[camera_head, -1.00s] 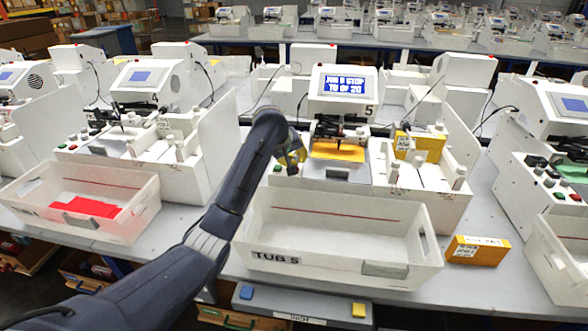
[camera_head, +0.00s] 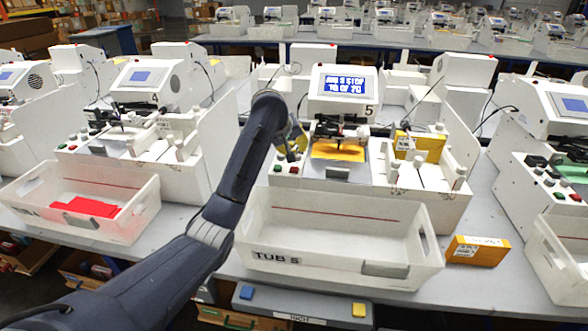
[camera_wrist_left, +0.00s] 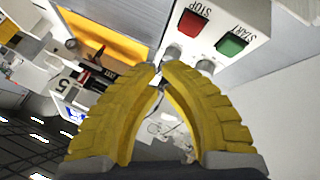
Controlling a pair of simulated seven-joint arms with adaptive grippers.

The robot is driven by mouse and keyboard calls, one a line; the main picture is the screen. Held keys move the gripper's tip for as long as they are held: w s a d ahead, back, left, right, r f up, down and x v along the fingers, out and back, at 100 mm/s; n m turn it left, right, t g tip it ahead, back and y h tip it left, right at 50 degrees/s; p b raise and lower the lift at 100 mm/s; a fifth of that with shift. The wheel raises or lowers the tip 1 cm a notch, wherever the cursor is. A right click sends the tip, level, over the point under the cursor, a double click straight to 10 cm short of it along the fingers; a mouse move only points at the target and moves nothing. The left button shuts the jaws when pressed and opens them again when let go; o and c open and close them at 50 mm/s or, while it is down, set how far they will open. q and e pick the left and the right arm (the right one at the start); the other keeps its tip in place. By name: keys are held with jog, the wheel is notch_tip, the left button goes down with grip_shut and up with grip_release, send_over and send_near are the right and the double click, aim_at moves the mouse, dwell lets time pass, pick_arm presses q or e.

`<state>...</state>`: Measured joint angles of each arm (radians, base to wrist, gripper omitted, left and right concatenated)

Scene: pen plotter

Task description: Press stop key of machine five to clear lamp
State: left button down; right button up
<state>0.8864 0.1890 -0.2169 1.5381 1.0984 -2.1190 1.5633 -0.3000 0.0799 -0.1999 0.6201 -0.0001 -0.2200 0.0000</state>
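Machine five (camera_head: 343,108) stands in the middle with a "5" label. Its lit screen (camera_head: 344,84) shows a stop message; the count below is blurry. Its small red and green keys sit at the front left corner. In the left wrist view the red stop key (camera_wrist_left: 190,28) and green start key (camera_wrist_left: 232,46) are clear. My left gripper (camera_head: 297,146) hangs just above this corner. Its yellow fingers (camera_wrist_left: 161,67) nearly meet at the tips, with nothing between them; they look apart from both keys. I cannot make out a lamp. My right gripper is not in view.
Tub 5 (camera_head: 336,229), white and empty, stands before the machine. A yellow box (camera_head: 478,251) lies to its right. A yellow sheet (camera_head: 338,151) lies under the machine's pen. Neighbouring machines stand left and right. A tub with red sheets (camera_head: 84,222) is at left.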

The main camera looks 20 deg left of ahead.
pick_arm(q)
jog(key=shift+r, duration=0.85)
